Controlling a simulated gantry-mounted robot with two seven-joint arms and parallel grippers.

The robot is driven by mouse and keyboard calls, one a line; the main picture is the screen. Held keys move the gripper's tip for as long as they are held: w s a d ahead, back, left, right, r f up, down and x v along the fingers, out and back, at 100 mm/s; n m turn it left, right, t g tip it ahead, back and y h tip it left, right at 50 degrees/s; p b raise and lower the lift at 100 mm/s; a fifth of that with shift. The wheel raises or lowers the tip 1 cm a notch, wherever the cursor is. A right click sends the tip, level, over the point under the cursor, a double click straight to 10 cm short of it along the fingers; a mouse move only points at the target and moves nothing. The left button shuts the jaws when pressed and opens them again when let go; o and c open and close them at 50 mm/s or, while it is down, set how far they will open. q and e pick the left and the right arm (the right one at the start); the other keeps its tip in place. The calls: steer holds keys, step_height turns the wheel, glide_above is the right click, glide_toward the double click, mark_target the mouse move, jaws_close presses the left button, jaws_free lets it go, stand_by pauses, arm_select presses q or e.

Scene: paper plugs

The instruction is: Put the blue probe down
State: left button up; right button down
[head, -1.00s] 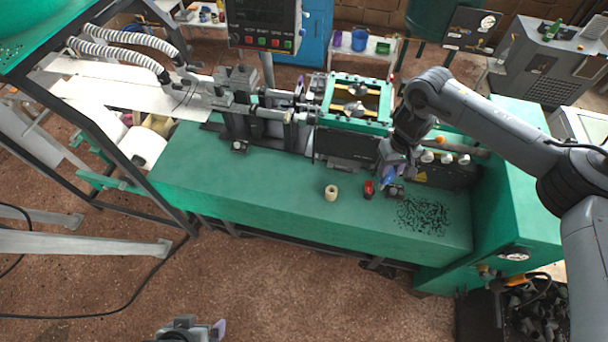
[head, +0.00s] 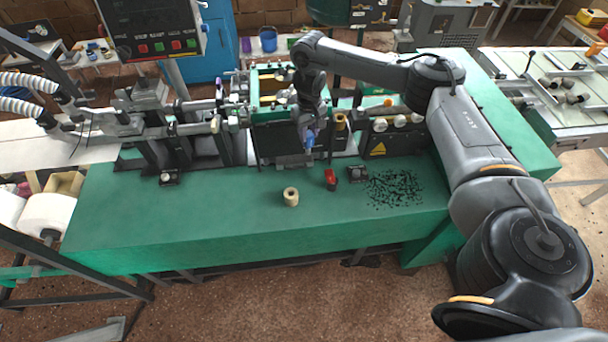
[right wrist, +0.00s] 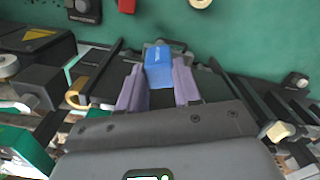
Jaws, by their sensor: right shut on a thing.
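The blue probe (head: 309,139) is held by my right gripper (head: 309,146), in front of the machine's dark front face and above the rear of the green bench top (head: 220,212). In the right wrist view the blue probe (right wrist: 158,67) sits between the two purple fingertips of my right gripper (right wrist: 159,88), which is shut on it. The probe's lower part is partly hidden in the head view, so I cannot tell whether it touches anything. My left gripper is not in view.
A cream paper plug (head: 291,197) stands on the bench. To its right are a red item (head: 330,178), a small black block (head: 357,173) and a patch of black scraps (head: 395,188). The bench left of the plug is mostly clear.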

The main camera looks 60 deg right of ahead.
mark_target(308, 154)
step_height(308, 154, down, 12)
steer(key=b, duration=0.7)
steer(key=shift+r, duration=0.1)
step_height(308, 154, down, 5)
steer(key=b, duration=0.3)
steer(key=shift+r, duration=0.15)
steer(key=c, duration=0.8)
jaws_free()
steer(key=shift+b, duration=0.3)
